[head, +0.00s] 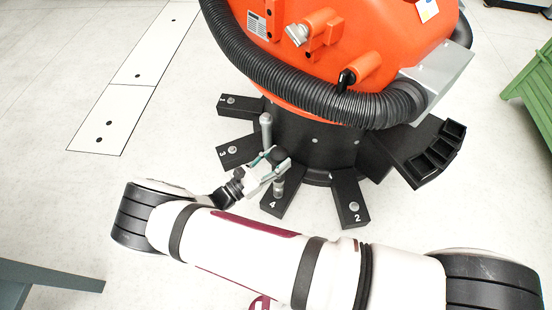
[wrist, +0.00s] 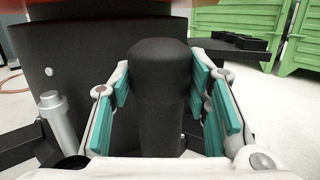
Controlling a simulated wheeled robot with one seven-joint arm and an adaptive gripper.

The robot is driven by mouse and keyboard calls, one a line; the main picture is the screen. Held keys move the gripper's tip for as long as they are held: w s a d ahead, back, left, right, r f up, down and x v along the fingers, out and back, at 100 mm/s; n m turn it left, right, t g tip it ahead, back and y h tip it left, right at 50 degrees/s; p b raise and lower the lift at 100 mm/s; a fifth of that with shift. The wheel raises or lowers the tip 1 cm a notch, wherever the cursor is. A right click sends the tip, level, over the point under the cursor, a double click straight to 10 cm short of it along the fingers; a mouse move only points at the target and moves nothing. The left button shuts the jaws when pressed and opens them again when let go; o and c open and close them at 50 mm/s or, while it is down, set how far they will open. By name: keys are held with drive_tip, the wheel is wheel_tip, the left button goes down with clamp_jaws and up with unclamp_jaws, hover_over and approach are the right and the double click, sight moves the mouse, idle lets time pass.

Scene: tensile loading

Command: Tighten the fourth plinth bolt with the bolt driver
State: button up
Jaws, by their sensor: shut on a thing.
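My gripper (head: 272,168) is shut on the bolt driver (head: 279,188), which stands about upright over the foot marked 4 (head: 276,207) of the black plinth (head: 315,140). In the wrist view the driver's thick black handle (wrist: 160,95) fills the space between my teal-padded fingers (wrist: 160,80). The driver's grey lower part comes down on foot 4 and hides the fourth bolt, so I cannot tell how it is seated. Bolt heads show on foot 1 (head: 231,99), foot 3 (head: 232,150) and foot 2 (head: 354,207).
A grey upright post (head: 266,132) stands by the plinth, left of the driver; it also shows in the wrist view (wrist: 57,118). An orange machine body (head: 350,45) with a black hose (head: 270,72) overhangs the plinth. Black open holders (head: 437,150) sit at right.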

sight(276, 153)
drive_tip(key=shift+f, duration=1.25)
idle(1.8)
drive_tip(key=shift+s+f, duration=0.1)
drive_tip(key=shift+f, duration=0.1)
idle(0.9)
drive_tip(key=shift+r, duration=0.15)
drive_tip(key=shift+r+p, duration=2.05)
drive_tip(key=shift+r, duration=1.05)
